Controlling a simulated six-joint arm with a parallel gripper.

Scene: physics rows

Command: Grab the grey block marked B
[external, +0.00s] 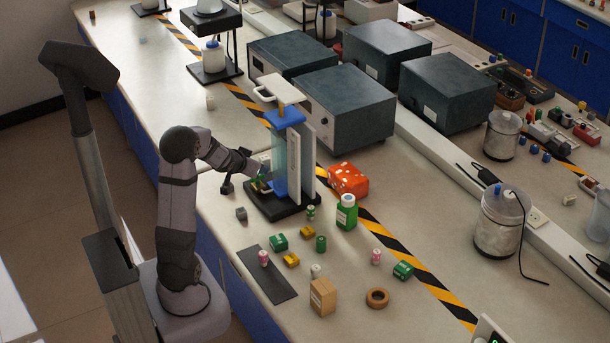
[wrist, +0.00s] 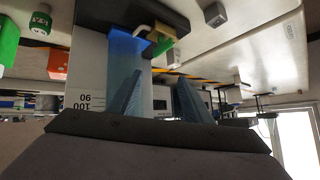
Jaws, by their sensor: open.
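A small grey block (external: 241,213) sits on the bench beside the black base of the blue-and-white apparatus, below my gripper in the external view. A grey block also shows near the top of the wrist view (wrist: 214,14); any letter on it is too small to read. My gripper (wrist: 160,95) is open, with nothing seen between its two fingers. In the external view, my gripper (external: 263,168) is close to the apparatus's front, above and to the right of the grey block, clear of it. Its fingertips are partly lost against the apparatus there.
The apparatus (external: 286,121) stands tall in front of my gripper. A yellow-green piece (external: 261,187) lies on its base; it shows in the wrist view too (wrist: 164,45). Bench left of the grey block is clear.

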